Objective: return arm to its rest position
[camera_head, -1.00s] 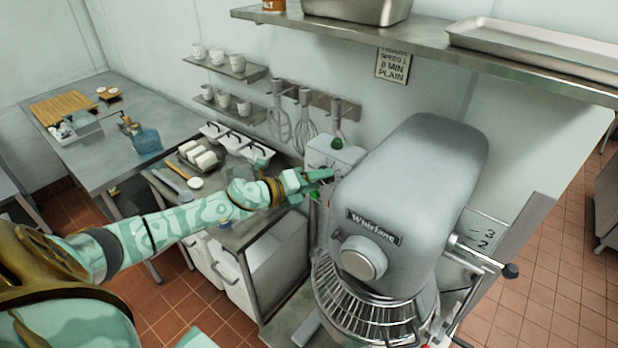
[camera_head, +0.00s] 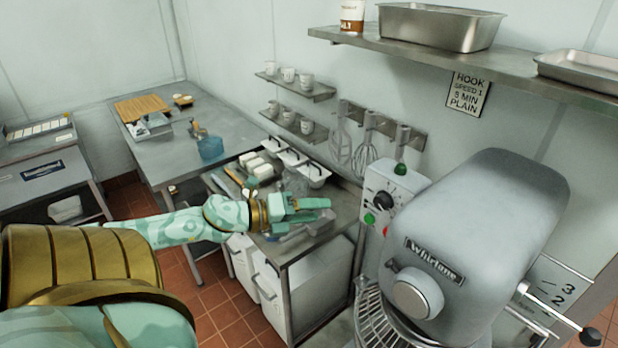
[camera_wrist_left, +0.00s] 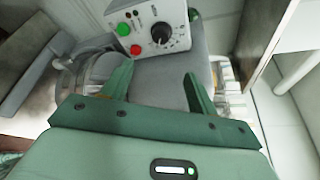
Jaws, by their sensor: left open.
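My left arm reaches in from the left in the head view. My left gripper (camera_head: 318,208) is open and empty in front of the steel side table (camera_head: 330,238), left of the mixer (camera_head: 480,230). In the left wrist view my left gripper (camera_wrist_left: 158,82) shows two spread green fingers with nothing between them. Beyond the fingertips is the mixer's control box (camera_wrist_left: 150,25), with a green button, a red button and a black dial. The control box also shows in the head view (camera_head: 392,198). My right gripper is not in view.
The mixer's wire guard (camera_head: 375,325) is at the lower right. A wall shelf (camera_head: 420,55) holds a steel pan (camera_head: 440,25). White blocks (camera_head: 262,168) and small bins (camera_head: 315,175) stand on the side table. Another table (camera_head: 220,145) is farther back. Tiled floor shows below.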

